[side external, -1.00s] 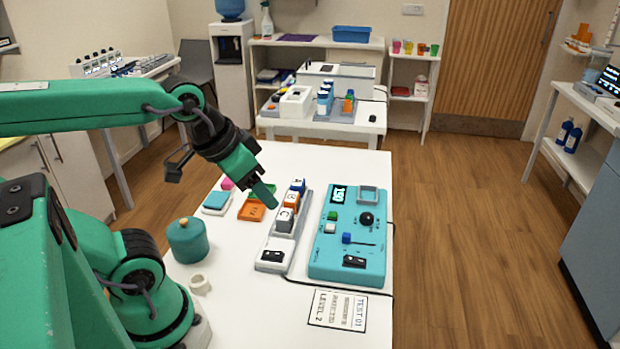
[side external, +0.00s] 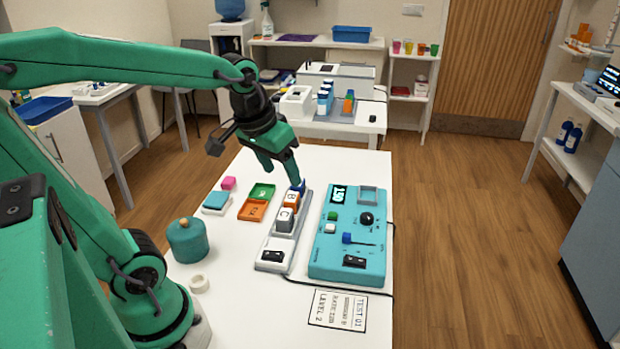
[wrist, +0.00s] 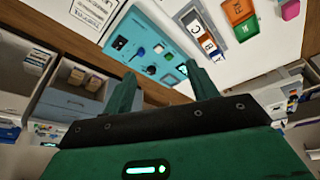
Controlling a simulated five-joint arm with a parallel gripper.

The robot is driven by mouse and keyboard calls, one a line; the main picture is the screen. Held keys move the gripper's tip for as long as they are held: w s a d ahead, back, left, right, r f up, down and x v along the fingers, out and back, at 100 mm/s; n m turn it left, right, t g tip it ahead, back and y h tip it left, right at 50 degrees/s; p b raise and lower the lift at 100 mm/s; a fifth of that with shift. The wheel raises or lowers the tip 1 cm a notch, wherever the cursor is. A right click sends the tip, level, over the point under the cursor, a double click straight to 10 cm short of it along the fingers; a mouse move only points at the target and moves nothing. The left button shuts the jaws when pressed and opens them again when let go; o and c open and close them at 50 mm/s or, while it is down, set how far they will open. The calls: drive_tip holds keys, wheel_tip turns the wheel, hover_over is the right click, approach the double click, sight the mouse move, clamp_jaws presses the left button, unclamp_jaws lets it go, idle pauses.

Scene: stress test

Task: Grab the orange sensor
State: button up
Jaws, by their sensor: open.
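The orange sensor (side external: 290,201), a block marked B, stands in the grey rack (side external: 272,256) between a grey block marked C (side external: 285,219) and a blue block (side external: 301,186). In the wrist view the orange sensor (wrist: 204,36) shows beyond the fingers, right of centre. My gripper (side external: 284,178) is open and empty, above the far end of the rack. One finger is beside or in front of the blue block and partly hides it; I cannot tell if they touch. The gripper also shows in the wrist view (wrist: 160,72).
A teal control panel (side external: 320,258) stands right of the rack. Left of it are an orange tray (side external: 250,211), a green tray (side external: 262,191), a pink block (side external: 229,183) and a teal pot (side external: 187,243). A paper sheet (side external: 338,310) lies in front.

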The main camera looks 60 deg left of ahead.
drive_tip(key=w+a+f+n+g, duration=0.2)
drive_tip(key=w+a+f+n, duration=0.15)
drive_tip(key=w+a, duration=0.35)
drive_tip(key=n+g, duration=0.2)
drive_tip(key=n, duration=0.1)
hover_over(292, 196)
drive_tip(key=shift+h, duration=0.3)
drive_tip(key=f, duration=0.9)
drive_tip(key=shift+s+d+f, duration=0.1)
drive_tip(key=shift+s+d, duration=0.2)
drive_tip(key=shift+d, duration=0.1)
drive_tip(key=shift+w+a+f, duration=0.1)
drive_tip(key=shift+a+f, duration=0.3)
drive_tip(key=shift+f, duration=0.1)
drive_tip(key=shift+w+f, duration=0.1)
drive_tip(key=shift+f, duration=3.75)
drive_tip(key=c, duration=1.1)
drive_tip(key=shift+r, duration=0.15)
